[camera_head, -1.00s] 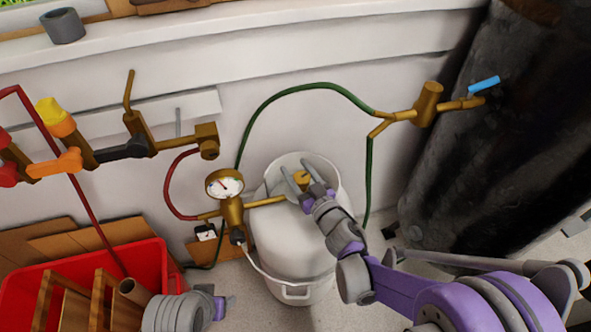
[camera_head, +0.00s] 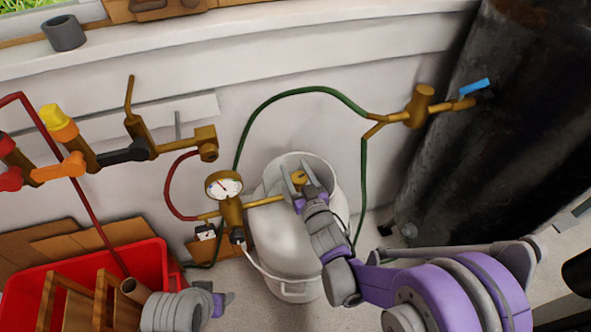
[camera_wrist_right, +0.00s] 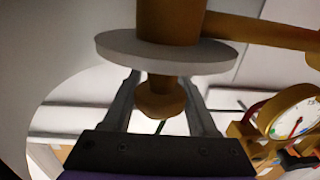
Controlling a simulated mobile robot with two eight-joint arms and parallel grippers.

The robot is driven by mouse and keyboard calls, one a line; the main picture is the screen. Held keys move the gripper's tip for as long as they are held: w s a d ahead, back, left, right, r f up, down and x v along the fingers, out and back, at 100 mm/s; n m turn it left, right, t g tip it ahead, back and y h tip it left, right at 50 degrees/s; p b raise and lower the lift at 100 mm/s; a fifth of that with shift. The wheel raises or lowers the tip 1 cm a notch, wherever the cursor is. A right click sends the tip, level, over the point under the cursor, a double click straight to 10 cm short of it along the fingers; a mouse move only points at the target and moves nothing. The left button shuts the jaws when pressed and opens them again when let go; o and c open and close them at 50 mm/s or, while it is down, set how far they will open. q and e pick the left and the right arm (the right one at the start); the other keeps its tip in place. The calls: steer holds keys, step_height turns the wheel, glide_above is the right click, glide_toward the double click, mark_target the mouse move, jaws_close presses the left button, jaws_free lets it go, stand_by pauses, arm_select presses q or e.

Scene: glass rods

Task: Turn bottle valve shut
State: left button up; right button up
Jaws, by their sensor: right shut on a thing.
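The white gas bottle (camera_head: 285,245) stands upright on the floor at the centre of the head view. Its brass valve (camera_head: 299,178) is at the top, inside the bottle's collar. My right gripper (camera_head: 297,180) has one finger on each side of the valve and is shut on it. In the right wrist view the brass valve knob (camera_wrist_right: 160,98) sits between the fingers, below a grey disc (camera_wrist_right: 165,54). Contact points are partly hidden. My left gripper (camera_head: 222,303) is low at the left, away from the bottle; its finger opening is unclear.
A pressure gauge (camera_head: 223,186) and brass regulator stand left of the valve. A green hose (camera_head: 290,91) arches behind the bottle. A red crate (camera_head: 150,254) is at lower left. A dark cylinder (camera_head: 480,140) stands at right. Brass valves with coloured handles line the left wall.

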mark_target(302, 185)
steer(key=o, duration=1.4)
steer(key=shift+c, duration=0.2)
steer(key=shift+s, duration=0.15)
steer(key=v, duration=1)
steer(key=shift+s+d, duration=0.15)
steer(key=shift+s, duration=0.15)
